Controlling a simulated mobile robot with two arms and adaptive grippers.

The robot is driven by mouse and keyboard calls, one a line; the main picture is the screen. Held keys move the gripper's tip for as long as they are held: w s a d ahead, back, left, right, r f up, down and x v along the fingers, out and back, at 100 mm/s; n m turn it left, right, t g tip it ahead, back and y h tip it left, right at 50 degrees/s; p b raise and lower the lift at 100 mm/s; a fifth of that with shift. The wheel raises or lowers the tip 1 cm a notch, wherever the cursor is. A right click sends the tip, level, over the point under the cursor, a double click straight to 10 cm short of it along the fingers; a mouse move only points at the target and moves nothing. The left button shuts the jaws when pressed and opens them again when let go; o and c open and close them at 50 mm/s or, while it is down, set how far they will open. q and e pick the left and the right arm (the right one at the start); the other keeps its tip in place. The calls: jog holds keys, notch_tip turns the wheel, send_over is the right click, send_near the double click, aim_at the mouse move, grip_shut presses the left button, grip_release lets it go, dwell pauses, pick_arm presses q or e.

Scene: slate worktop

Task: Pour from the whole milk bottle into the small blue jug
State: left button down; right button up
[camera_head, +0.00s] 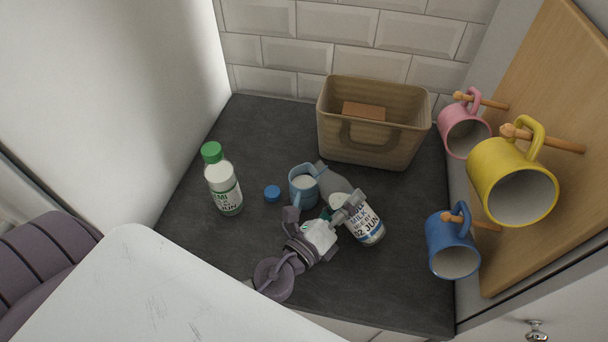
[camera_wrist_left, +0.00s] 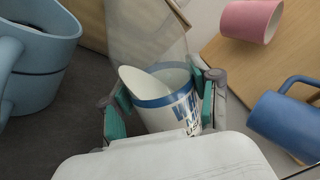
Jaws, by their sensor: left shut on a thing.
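The whole milk bottle (camera_head: 366,226) is clear, with a white and blue label. It is tilted, its uncapped upper part leaning up and left towards the small blue jug (camera_head: 302,193). The bottle's mouth is close to the jug's right rim; whether it is over the opening is unclear. White shows inside the jug. My left gripper (camera_head: 340,212) is shut around the bottle. In the left wrist view the gripper (camera_wrist_left: 164,108) holds the bottle (camera_wrist_left: 160,112) at its label, with a slanted milk surface inside, and the jug (camera_wrist_left: 36,62) stands to the left. My right gripper is not in view.
A green-capped milk bottle (camera_head: 223,190) stands at left, with a loose blue cap (camera_head: 272,193) near the jug. A tan basket (camera_head: 370,147) holding a brown item stands behind. Pink (camera_head: 464,133), yellow (camera_head: 512,182) and blue (camera_head: 452,246) mugs hang on pegs at right.

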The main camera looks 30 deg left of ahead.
aim_at(347, 192)
pick_arm(q)
jog(key=shift+d+r+n, duration=0.2)
jog(key=shift+n, duration=0.5)
dwell(1.1)
jog(key=shift+d+r+n+p, duration=0.15)
jog(key=shift+r+n+p, duration=0.45)
jog(key=shift+r+n, duration=0.25)
dwell(1.7)
jog(key=shift+a+r+n+y+p, duration=0.2)
jog(key=shift+r+n+p, duration=0.1)
jog(key=shift+r+n, duration=0.3)
jog(key=shift+a+r+n+y+p, duration=0.1)
jog(key=shift+a+r+n+p, duration=0.2)
jog(key=shift+n, duration=0.35)
dwell(2.2)
